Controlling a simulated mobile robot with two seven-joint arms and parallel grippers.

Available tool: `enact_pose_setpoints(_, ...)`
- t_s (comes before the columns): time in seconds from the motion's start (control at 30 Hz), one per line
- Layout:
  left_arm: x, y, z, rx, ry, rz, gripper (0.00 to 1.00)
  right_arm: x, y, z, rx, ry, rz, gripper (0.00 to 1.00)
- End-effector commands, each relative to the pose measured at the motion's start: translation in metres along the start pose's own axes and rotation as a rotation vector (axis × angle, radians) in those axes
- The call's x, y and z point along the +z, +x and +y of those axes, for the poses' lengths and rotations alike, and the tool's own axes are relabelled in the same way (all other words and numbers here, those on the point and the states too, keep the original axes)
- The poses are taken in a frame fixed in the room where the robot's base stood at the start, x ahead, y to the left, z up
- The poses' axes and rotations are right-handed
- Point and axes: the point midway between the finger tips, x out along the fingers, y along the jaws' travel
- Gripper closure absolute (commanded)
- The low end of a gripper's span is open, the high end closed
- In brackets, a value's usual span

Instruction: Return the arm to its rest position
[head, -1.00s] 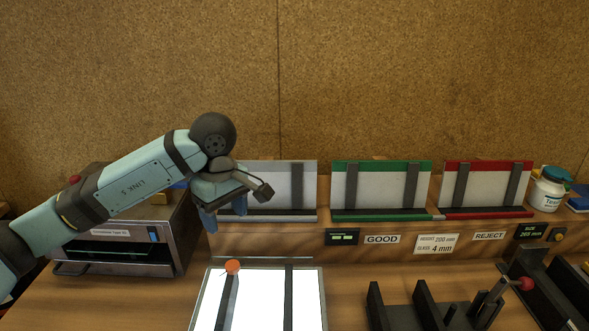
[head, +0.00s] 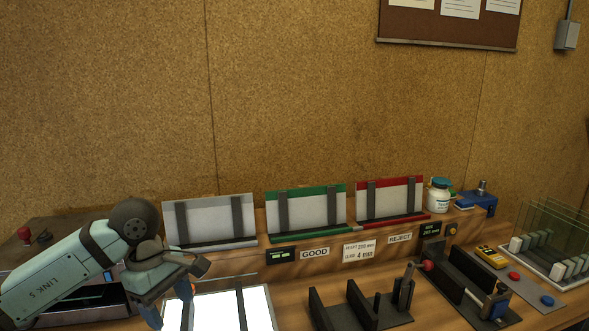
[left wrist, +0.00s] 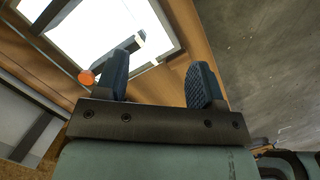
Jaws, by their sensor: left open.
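My left gripper (head: 168,302) is at the lower left of the head view, on a blue-grey arm. It is over the left part of the bright light panel (head: 258,305), in front of and below the grey rack (head: 208,222). Its two blue fingers are apart with nothing between them. In the left wrist view the open fingers (left wrist: 160,76) point towards the lit panel (left wrist: 85,25) and the wooden bench edge. An orange knob (left wrist: 87,77) shows beside one finger there. In the head view, my gripper hides part of the panel. My right gripper is not in view.
Green (head: 310,208) and red (head: 392,200) racks stand on the ledge. Dark fixtures (head: 362,312) and a glass stand (head: 550,262) are to the right. A dark box (head: 75,300) sits behind my left arm. The space above the ledge is clear.

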Motion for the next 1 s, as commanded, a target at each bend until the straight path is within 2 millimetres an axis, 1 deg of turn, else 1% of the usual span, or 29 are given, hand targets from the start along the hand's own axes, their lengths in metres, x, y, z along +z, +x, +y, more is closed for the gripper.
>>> enact_pose_setpoints(0.03, 0.017, 0.010, 0.000, 0.001, -0.013, -0.091, 0.38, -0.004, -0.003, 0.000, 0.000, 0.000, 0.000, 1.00)
enact_pose_setpoints(0.1, 0.040, 0.023, 0.000, 0.003, -0.040, -0.223, 0.38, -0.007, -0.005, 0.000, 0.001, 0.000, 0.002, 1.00)
enact_pose_setpoints(0.17, 0.061, 0.032, -0.001, 0.001, -0.073, -0.348, 0.38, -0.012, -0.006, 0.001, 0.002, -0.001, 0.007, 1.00)
enact_pose_setpoints(0.2, 0.076, 0.037, -0.002, -0.002, -0.103, -0.439, 0.38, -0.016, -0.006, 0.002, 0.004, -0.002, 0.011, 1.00)
enact_pose_setpoints(0.27, 0.100, 0.043, -0.003, -0.013, -0.159, -0.591, 0.38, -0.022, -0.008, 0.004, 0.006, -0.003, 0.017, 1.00)
enact_pose_setpoints(0.3, 0.116, 0.045, -0.004, -0.025, -0.209, -0.703, 0.38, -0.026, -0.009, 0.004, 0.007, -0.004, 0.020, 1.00)
enact_pose_setpoints(0.37, 0.139, 0.045, -0.006, -0.050, -0.301, -0.886, 0.38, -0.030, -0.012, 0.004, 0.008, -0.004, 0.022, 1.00)
enact_pose_setpoints(0.4, 0.153, 0.043, -0.006, -0.072, -0.376, -1.015, 0.38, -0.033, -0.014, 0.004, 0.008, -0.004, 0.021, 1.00)
enact_pose_setpoints(0.47, 0.169, 0.037, -0.005, -0.115, -0.504, -1.207, 0.38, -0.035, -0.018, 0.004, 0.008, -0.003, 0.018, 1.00)
enact_pose_setpoints(0.5, 0.176, 0.033, -0.004, -0.146, -0.598, -1.333, 0.38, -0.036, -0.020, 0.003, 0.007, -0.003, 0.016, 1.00)
enact_pose_setpoints(0.57, 0.180, 0.027, -0.001, -0.203, -0.749, -1.514, 0.38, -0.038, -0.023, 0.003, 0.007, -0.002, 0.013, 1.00)
enact_pose_setpoints(0.63, 0.177, 0.024, 0.003, -0.279, -0.943, -1.716, 0.38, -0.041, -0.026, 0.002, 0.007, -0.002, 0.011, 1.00)
enact_pose_setpoints(0.73, 0.158, 0.028, 0.006, -0.406, -1.252, -1.983, 0.38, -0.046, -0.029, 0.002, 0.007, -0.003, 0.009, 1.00)
enact_pose_setpoints(0.77, 0.150, 0.032, 0.006, -0.448, -1.350, -2.058, 0.38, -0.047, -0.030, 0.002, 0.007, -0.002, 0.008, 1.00)
enact_pose_setpoints(0.83, 0.129, 0.048, 0.004, -0.554, -1.593, -2.219, 0.38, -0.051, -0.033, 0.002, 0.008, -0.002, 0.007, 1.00)
enact_pose_setpoints(0.87, 0.119, 0.058, 0.001, -0.601, -1.701, -2.281, 0.38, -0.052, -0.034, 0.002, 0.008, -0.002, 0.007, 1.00)
enact_pose_setpoints(0.9, 0.106, 0.073, -0.005, -0.668, -1.852, -2.360, 0.38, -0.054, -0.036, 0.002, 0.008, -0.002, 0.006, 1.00)
enact_pose_setpoints(0.93, 0.096, 0.086, -0.011, 0.695, 1.901, 2.331, 0.38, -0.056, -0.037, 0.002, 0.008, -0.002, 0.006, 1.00)
enact_pose_setpoints(0.97, 0.087, 0.100, -0.019, 0.690, 1.864, 2.199, 0.38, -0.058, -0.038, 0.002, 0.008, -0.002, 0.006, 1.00)
enact_pose_setpoints(1.0, 0.076, 0.120, -0.031, 0.680, 1.809, 2.026, 0.38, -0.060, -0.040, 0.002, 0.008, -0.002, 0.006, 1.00)
